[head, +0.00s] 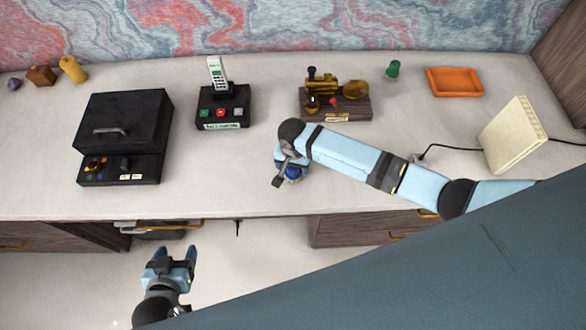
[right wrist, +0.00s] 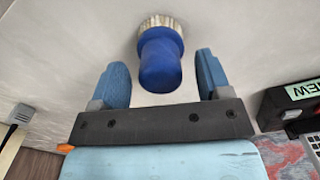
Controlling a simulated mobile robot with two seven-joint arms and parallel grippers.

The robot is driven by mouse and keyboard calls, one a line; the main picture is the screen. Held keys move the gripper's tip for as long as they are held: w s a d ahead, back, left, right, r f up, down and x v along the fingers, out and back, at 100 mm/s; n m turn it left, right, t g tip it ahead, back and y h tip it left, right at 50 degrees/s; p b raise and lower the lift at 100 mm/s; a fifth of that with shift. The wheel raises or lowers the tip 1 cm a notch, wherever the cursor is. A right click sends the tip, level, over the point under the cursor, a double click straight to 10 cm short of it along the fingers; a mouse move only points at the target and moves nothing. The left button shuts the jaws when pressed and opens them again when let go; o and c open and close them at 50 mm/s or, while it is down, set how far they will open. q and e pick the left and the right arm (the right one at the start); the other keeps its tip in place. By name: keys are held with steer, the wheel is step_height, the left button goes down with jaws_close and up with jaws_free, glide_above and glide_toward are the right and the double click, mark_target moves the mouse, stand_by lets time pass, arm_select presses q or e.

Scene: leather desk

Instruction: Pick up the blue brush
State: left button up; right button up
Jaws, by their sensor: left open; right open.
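The blue brush (right wrist: 160,62) shows in the right wrist view, with a blue handle and pale bristles at its far end. My right gripper (right wrist: 164,75) is open, with one blue finger on each side of the handle and a gap on both sides. In the head view the brush (head: 293,172) is mostly hidden under my right gripper (head: 287,177), near the front part of the desk. My left gripper (head: 175,255) is open and empty, in front of the desk and below its edge.
A black box (head: 125,125) stands at the left of the desk (head: 230,180). A phone on a black base (head: 222,105) and a train model on a wooden base (head: 335,105) stand behind my right gripper. An orange tray (head: 455,82) and cream panel (head: 513,135) are to the right.

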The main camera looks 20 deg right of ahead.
steer(key=shift+f, duration=0.45)
steer(key=shift+c, duration=0.5)
steer(key=c, duration=1)
step_height(320, 180, up, 20)
steer(key=shift+b, duration=0.45)
